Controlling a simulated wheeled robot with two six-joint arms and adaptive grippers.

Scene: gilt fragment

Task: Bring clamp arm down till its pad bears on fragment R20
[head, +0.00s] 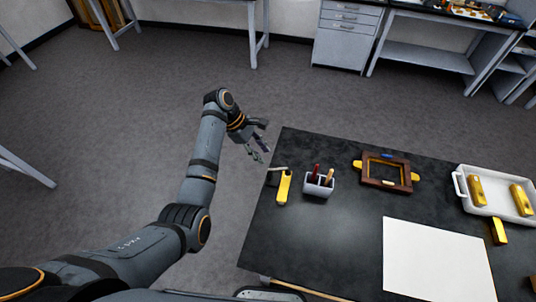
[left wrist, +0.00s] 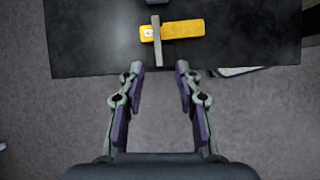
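A yellow block, which I take as fragment R20 (head: 283,188), lies near the left edge of the dark table. It also shows in the left wrist view (left wrist: 188,29), with a small pale label at its left end. A grey bar, seemingly the clamp arm (left wrist: 157,53), crosses over the block near that label and reaches the table edge; it is small in the head view (head: 277,169). Whether its pad touches the block I cannot tell. My left gripper (head: 260,152) is open and empty just off the table edge; its fingertips (left wrist: 160,72) straddle the bar's near end in the picture. My right gripper is not in view.
A brown wooden frame (head: 367,168), a white tray (head: 460,184) with yellow blocks, another yellow block (head: 498,232) and a white sheet (head: 435,260) lie farther right. The floor left of the table is clear.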

